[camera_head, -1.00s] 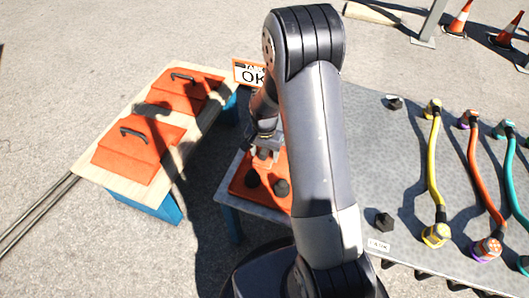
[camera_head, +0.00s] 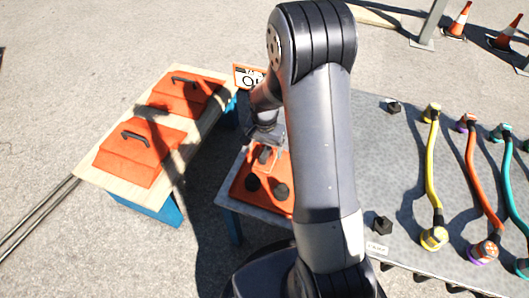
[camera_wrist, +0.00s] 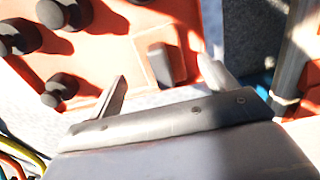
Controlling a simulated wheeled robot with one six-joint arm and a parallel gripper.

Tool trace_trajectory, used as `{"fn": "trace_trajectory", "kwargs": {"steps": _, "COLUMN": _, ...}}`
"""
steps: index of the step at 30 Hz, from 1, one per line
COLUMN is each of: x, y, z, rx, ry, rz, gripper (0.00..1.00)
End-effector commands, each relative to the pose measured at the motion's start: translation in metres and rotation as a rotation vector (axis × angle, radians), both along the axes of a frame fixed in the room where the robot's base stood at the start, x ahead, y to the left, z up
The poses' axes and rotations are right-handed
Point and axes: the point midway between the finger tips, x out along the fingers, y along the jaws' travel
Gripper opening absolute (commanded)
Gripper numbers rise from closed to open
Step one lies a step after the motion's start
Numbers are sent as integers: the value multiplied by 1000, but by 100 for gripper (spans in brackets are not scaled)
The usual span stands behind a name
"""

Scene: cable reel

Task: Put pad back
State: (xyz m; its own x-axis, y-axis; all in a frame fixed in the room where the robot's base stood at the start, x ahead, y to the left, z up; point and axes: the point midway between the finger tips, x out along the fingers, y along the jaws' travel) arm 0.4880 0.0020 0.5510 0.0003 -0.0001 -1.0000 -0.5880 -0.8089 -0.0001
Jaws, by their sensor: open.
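A dark grey block, which looks like the pad, stands in the far part of the orange tray in the head view (camera_head: 264,155). In the wrist view the pad (camera_wrist: 167,64) sits inside a pale rectangular outline on the orange tray (camera_wrist: 110,50). My gripper (camera_wrist: 165,72) is open, with one finger left and one right of the pad and gaps on both sides. In the head view my gripper (camera_head: 268,142) is just above and behind the pad, partly hidden by my arm. I cannot tell its exact height over the pad.
Several black knobs (camera_head: 252,184) stand on the tray near the pad. A wooden table (camera_head: 107,181) with two orange lidded boxes (camera_head: 140,150) is at left. A grey panel (camera_head: 385,160) with coloured cables is at right. A small sign (camera_head: 248,78) stands behind.

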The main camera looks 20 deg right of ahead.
Motion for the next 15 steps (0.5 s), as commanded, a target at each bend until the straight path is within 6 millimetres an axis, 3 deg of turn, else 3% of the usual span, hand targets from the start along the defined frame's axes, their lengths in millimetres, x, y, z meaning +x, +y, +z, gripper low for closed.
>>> {"fn": "trace_trajectory", "kwargs": {"steps": 1, "x": 1, "y": 0, "z": 17, "rx": 0, "ry": -4, "rz": 0, "gripper": 80}}
{"fn": "trace_trajectory", "kwargs": {"steps": 6, "x": 0, "y": 0, "z": 50, "rx": 0, "ry": -3, "rz": 0, "gripper": 80}}
{"fn": "trace_trajectory", "kwargs": {"steps": 15, "x": 0, "y": 0, "z": 74, "rx": 0, "ry": 0, "rz": 0, "gripper": 80}}
